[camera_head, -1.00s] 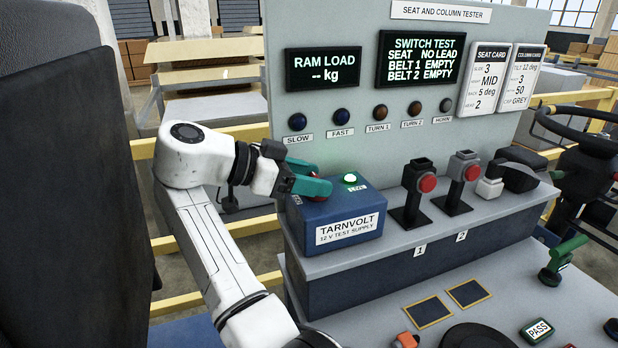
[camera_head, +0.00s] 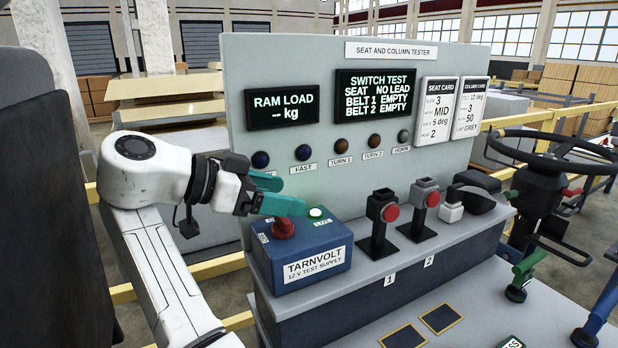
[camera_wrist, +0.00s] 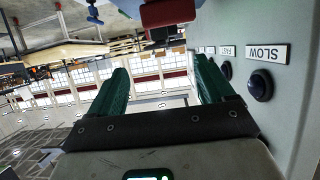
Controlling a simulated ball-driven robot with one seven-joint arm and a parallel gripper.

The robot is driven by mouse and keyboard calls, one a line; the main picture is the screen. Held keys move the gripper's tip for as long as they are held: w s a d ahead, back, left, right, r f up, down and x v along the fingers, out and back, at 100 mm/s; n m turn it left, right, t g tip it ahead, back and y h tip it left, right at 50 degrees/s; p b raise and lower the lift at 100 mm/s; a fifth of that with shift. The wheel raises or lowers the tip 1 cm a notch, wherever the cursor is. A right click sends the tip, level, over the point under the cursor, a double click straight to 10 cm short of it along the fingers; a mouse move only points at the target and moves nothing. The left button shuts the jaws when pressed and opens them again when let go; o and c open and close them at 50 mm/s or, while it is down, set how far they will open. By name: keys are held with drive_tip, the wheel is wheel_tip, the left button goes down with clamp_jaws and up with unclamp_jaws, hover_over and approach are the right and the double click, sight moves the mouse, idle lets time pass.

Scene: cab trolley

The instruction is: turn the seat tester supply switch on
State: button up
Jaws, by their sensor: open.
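The seat tester supply is a blue box (camera_head: 300,262) marked "TARNVOLT 12 V TEST SUPPLY", on the console ledge. A red switch (camera_head: 283,229) stands on its top left; the small label beside it is unreadable. A round green lamp (camera_head: 316,212) to its right is lit, with a label that seems to read "LIVE". My gripper (camera_head: 293,195) is open and empty, its teal fingers just above the switch and apart from it. In the wrist view, my open fingers (camera_wrist: 162,82) frame only the background; a red part (camera_wrist: 168,12) at the top edge may be the switch.
The grey tester panel (camera_head: 330,200) rises close behind the gripper, with a display reading "SEAT NO LEAD" (camera_head: 388,94). A steering wheel (camera_head: 560,150) is farther right.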

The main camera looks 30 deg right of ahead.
drive_tip(key=s+r, duration=0.7)
drive_tip(key=s, duration=0.5)
drive_tip(key=shift+s+r+b, duration=0.15)
drive_tip(key=shift+r+b, duration=0.2)
drive_tip(key=shift+r, duration=0.05)
drive_tip(key=shift+d, duration=0.1)
